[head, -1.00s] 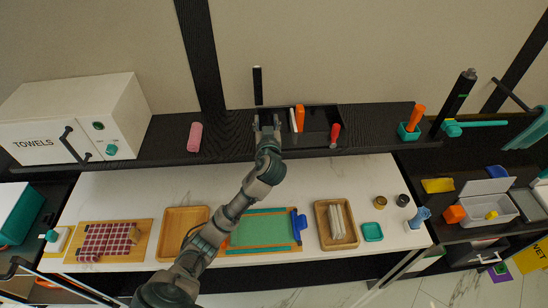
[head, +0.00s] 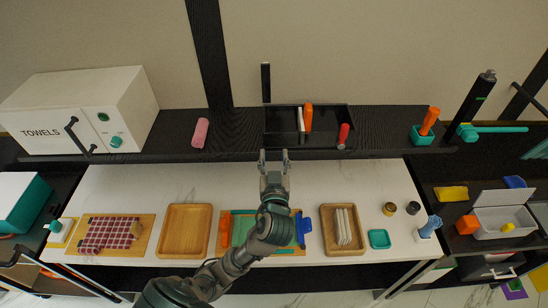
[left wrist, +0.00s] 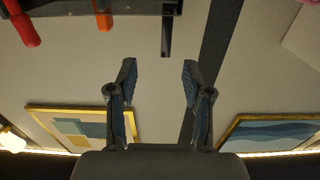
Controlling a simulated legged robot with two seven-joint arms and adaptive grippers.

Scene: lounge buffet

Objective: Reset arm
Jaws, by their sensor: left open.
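My left gripper (head: 273,156) is open and empty in the head view. It is in front of the dark shelf's front edge and below the black tray (head: 285,140) in the picture. In the left wrist view its two fingers (left wrist: 160,85) stand apart with only wall between them. My left arm comes in from the bottom left of the head view and hides part of the green mat (head: 243,232). My right gripper is not in view.
The tray holds an orange-handled item (head: 308,118) and a red-handled item (head: 343,134). A pink roll (head: 200,133) lies on the shelf, right of the towel cabinet (head: 92,92). The white counter holds a wooden tray (head: 162,232) and a tray of pale slabs (head: 328,243).

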